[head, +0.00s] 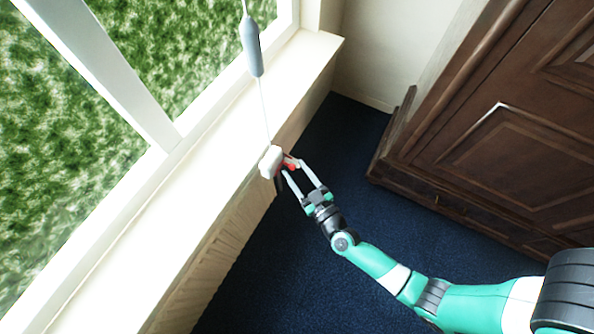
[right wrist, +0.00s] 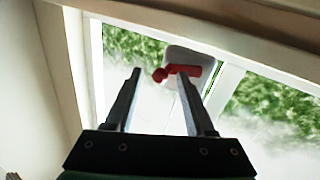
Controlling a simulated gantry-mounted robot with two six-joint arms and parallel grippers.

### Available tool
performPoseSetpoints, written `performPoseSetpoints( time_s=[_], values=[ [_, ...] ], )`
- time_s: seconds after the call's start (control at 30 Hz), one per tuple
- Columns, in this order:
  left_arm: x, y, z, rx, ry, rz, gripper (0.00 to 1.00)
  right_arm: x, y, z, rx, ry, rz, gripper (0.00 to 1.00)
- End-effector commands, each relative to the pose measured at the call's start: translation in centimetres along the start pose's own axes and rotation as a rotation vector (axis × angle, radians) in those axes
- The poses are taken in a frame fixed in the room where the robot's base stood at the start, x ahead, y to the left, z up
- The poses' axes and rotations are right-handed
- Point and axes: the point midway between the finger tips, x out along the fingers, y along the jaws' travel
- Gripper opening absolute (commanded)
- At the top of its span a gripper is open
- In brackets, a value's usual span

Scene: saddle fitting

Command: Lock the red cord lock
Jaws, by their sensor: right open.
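The red cord lock (head: 291,166) sits on a white block-shaped housing (head: 270,162) by the edge of the window sill. In the right wrist view the red part (right wrist: 178,71) shows as a short bar with a rounded knob at its left end, in front of the pale housing (right wrist: 192,56). My right gripper (head: 290,169) is open, its fingers reaching toward the lock. In the right wrist view the two fingertips (right wrist: 158,73) stand apart with the red part beyond and between them. I cannot tell whether either finger touches it. My left gripper is not in view.
A thin cord (head: 264,105) runs up from the housing to a grey-blue tassel (head: 251,46). The white sill (head: 190,170) and window lie to the left. A dark wooden cabinet (head: 500,130) stands at the right. Blue carpet (head: 270,270) lies below, clear around the arm.

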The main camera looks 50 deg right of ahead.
Motion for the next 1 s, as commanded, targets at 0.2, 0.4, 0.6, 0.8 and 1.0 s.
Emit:
performPoseSetpoints(
  time_s=[0.2, 0.4, 0.6, 0.8, 1.0],
  values=[
    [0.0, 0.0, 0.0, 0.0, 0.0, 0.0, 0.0, 0.0, 0.0, 0.0, 0.0, -0.001, 0.0, 0.53],
    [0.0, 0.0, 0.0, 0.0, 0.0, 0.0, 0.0, 0.0, 0.0, 0.0, 0.0, -0.001, 0.0, 0.17],
    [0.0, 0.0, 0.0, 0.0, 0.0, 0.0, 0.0, 0.0, 0.0, 0.0, 0.0, -0.001, -0.001, 0.0],
    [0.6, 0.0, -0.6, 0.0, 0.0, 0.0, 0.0, 0.0, 0.0, -0.3, 0.019, -0.012, -0.002, 0.0],
    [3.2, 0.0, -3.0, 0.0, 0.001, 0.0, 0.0, 0.1, 0.1, -0.4, 0.158, -0.089, -0.011, 0.0]
  ],
)
